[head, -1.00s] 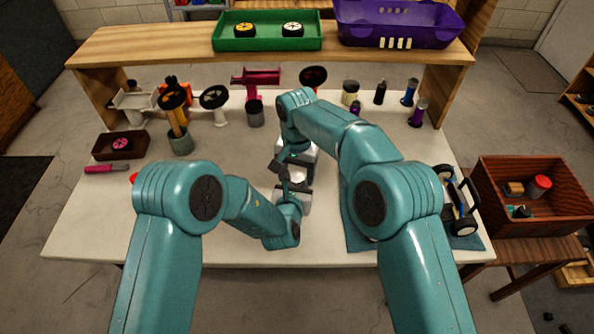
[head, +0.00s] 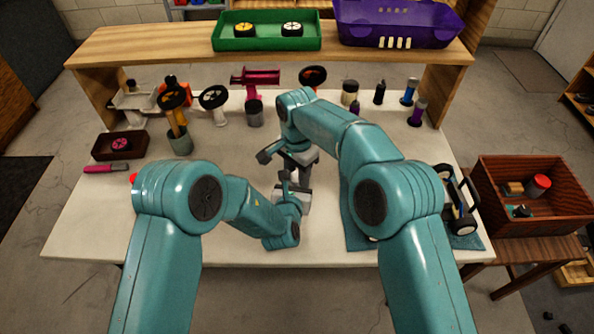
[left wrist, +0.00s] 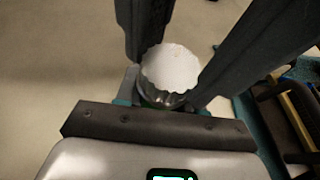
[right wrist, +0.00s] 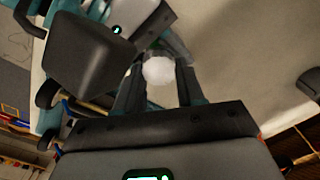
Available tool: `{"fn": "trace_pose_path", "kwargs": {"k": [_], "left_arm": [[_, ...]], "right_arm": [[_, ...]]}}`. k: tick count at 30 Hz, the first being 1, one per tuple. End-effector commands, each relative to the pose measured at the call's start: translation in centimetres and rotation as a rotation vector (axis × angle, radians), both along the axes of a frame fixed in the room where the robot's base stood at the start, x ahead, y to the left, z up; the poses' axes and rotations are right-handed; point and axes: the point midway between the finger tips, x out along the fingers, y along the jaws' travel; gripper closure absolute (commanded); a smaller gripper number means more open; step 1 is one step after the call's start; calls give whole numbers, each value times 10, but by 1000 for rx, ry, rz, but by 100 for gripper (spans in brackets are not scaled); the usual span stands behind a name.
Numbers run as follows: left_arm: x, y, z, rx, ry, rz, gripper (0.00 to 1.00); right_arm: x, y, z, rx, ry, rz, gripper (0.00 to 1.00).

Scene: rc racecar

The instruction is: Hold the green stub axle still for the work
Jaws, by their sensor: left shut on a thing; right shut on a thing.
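My left gripper (head: 291,182) is low over the middle of the table, its fingers on either side of a white, scalloped round part (left wrist: 170,68) with a shiny metal rim. A little green shows under this rim in the left wrist view; I take it for the green stub axle (left wrist: 150,103), mostly hidden. My right gripper (head: 284,156) is just beyond the left one. In its wrist view its fingers close on a pale round part (right wrist: 158,71), close to my left gripper's body. I cannot tell whether both wrist views show one part. The arms hide the held parts in the head view.
A black-framed car part (head: 458,222) lies on a teal mat (head: 357,238) at right. The front left table is clear.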

Motion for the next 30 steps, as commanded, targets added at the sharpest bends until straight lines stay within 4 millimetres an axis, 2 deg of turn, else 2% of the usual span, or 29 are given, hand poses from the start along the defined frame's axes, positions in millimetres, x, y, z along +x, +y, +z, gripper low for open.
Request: {"fn": "trace_pose_path", "kwargs": {"k": [2, 3, 5, 17, 20, 25, 30], "left_arm": [[0, 0, 0, 1, 1, 1, 95], [0, 0, -1, 1, 2, 1, 95], [0, 0, -1, 1, 2, 1, 95], [1, 1, 0, -1, 0, 5, 95], [1, 2, 0, -1, 0, 5, 95], [1, 1, 0, -1, 0, 4, 95], [0, 1, 0, -1, 0, 1, 95]], "right_arm": [[0, 0, 0, 0, -1, 0, 92], [0, 0, 0, 0, -1, 1, 56], [0, 0, 0, 0, -1, 1, 36], [-1, 0, 0, -2, 5, 54, 35], [-1, 0, 0, -3, 6, 155, 35], [0, 1, 0, 1, 3, 417, 35], [1, 2, 39, 2, -4, 423, 35]]}}
